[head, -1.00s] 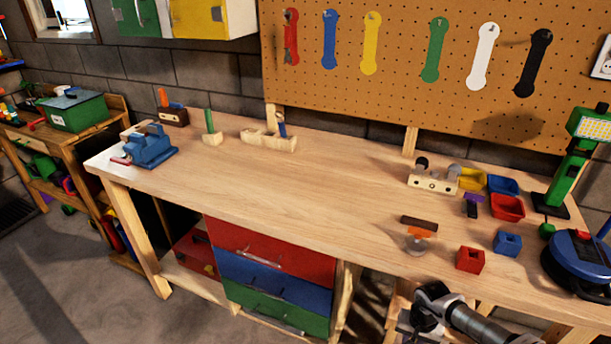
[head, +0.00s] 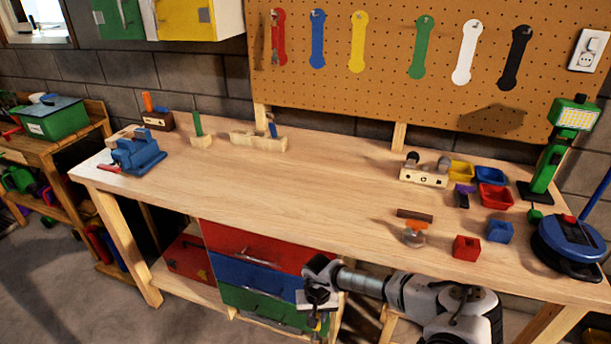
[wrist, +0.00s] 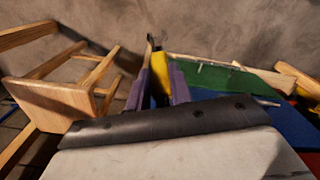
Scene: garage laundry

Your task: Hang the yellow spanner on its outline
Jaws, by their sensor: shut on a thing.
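The yellow spanner (wrist: 160,82) is between the purple fingers of my gripper (wrist: 160,92) in the wrist view. Only part of it shows there, with a dark shape just beyond it. In the head view my gripper (head: 318,318) is low, in front of the bench's drawers and below the top's front edge. Its fingers and the spanner are too small there to make out well. The yellow outline (head: 357,45) is on the pegboard (head: 300,105), between the blue and green outlines, with a small hook near its top. No tool covers it.
The wooden workbench top (head: 310,190) stands between my gripper and the pegboard; its middle is clear. A red block (head: 466,248), a blue block (head: 499,231) and bins sit at the right. A green lamp (head: 558,150) stands behind them. A wooden stool (wrist: 55,92) shows in the wrist view.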

